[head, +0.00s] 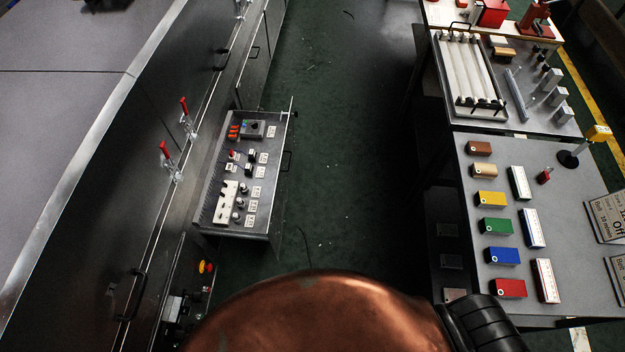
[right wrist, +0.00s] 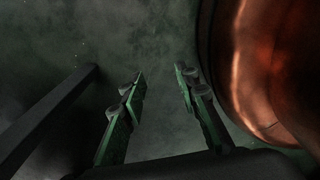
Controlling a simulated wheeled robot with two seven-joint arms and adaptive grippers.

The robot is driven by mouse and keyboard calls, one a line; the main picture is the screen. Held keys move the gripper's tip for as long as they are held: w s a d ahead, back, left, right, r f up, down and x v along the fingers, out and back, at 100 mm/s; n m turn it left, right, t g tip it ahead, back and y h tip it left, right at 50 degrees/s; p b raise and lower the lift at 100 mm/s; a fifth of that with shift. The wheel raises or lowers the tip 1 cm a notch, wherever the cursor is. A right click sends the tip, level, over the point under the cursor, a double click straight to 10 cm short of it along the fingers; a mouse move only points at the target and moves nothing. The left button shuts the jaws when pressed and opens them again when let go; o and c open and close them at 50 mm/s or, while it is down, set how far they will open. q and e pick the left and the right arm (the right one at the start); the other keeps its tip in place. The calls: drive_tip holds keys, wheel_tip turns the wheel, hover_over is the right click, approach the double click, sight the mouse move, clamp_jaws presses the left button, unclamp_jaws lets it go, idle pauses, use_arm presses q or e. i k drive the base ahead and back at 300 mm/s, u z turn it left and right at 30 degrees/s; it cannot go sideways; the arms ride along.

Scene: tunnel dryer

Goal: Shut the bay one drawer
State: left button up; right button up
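The drawer (head: 211,219) stands pulled out from the long metal cabinet on the left in the head view. Its tray holds switches, knobs, labelled parts and a white block. The drawer is not in the right wrist view. My left gripper is in neither view.
The cabinet (head: 95,185) has red toggle clamps (head: 164,150) and closed fronts with dark handles. A red and yellow button (head: 206,267) sits below the drawer. Green floor (head: 350,150) is clear between the drawer and the right-hand table (head: 478,260), which carries coloured blocks.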

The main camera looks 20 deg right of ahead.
sight(271, 214)
drive_tip(key=z, duration=0.2)
drive_tip(key=k, duration=0.9)
drive_tip(key=z, duration=0.45)
drive_tip(key=i, duration=1.55)
drive_tip(key=u, duration=0.55)
